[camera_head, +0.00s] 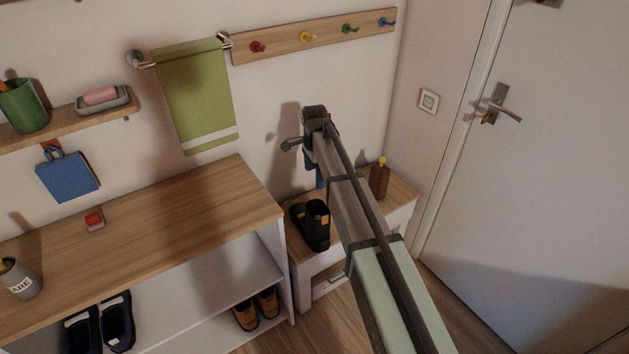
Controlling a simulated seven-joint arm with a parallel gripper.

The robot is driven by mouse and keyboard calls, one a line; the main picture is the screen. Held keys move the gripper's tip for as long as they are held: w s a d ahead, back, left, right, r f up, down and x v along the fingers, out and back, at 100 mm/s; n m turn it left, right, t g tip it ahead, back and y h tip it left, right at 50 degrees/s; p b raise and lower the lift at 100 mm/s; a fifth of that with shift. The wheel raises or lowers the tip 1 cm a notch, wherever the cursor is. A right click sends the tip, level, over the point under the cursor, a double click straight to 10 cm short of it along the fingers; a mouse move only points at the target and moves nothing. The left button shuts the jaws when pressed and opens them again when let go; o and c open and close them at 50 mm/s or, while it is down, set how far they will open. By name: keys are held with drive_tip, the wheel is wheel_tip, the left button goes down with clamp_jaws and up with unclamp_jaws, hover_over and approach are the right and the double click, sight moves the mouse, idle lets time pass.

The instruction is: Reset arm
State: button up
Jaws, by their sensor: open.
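My arm reaches up from the lower right, over a small bench at the back. My gripper (292,145) is at its far end, in front of the wall and above the bench, and is open. It is small and partly hidden by my own arm, so its fingers are hard to make out. I see nothing held in it. A blue patch shows just below it, and I cannot tell what it is.
A wooden-topped shoe cabinet (170,215) is at left. Above are a green towel (195,95), a hook rail (325,35) and a shelf (65,128). A door (560,150) is at right.

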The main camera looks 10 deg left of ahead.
drive_tip(key=shift+r, duration=0.4)
